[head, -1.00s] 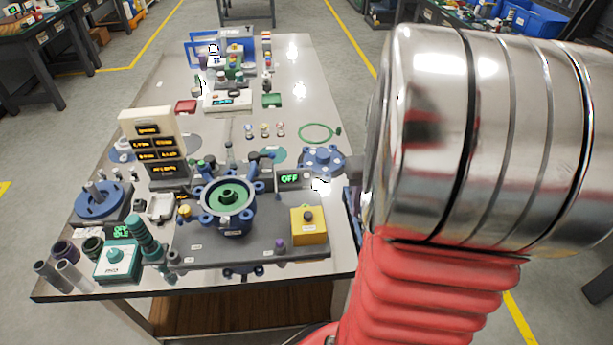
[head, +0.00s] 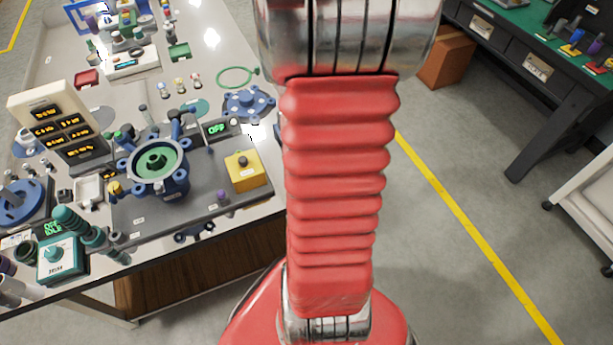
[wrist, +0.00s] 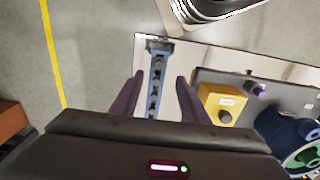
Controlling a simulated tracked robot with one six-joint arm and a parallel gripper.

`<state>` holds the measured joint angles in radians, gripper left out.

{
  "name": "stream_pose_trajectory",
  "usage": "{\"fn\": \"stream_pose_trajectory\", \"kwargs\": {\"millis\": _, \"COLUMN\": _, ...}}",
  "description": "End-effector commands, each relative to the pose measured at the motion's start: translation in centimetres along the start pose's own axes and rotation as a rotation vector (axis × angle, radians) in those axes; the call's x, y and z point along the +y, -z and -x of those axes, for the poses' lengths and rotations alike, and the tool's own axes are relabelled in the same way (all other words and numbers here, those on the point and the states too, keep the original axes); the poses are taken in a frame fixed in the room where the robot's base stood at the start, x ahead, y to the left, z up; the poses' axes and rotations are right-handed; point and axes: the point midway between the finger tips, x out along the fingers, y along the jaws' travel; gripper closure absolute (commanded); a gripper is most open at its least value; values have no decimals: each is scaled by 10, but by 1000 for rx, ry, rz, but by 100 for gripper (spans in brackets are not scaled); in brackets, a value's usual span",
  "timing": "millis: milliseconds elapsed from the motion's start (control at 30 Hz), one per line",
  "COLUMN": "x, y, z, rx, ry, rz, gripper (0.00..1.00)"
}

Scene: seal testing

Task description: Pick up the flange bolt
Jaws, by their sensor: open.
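In the wrist view my gripper (wrist: 157,78) is open, its two dark fingers apart and nothing held between them. A long blue piece (wrist: 155,83) with dark spots along it and a wider far end lies between and beyond the fingers, near the table edge. I cannot tell whether it is touched, or whether it is the flange bolt or a holder for bolts. In the head view my gripper is out of sight. A blue flange housing (head: 157,165) with a green centre stands on the grey plate; no separate bolt is clear there.
A yellow box (head: 243,171) with a dark knob stands on the plate, right of the fingers in the wrist view (wrist: 220,104). A blue flanged disc (head: 248,103) and a green ring (head: 236,77) lie behind.

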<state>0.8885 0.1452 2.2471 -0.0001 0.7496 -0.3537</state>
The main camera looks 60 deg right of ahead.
Motion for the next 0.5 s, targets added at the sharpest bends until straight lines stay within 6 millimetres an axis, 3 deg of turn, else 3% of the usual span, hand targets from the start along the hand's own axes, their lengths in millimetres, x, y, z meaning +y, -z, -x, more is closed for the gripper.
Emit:
{"fn": "stream_pose_trajectory", "kwargs": {"millis": 200, "x": 0, "y": 0, "z": -26, "rx": -1, "ry": 0, "rz": 0, "gripper": 59}}
{"fn": "stream_pose_trajectory", "kwargs": {"millis": 500, "x": 0, "y": 0, "z": -29, "rx": 0, "ry": 0, "rz": -1, "gripper": 59}}
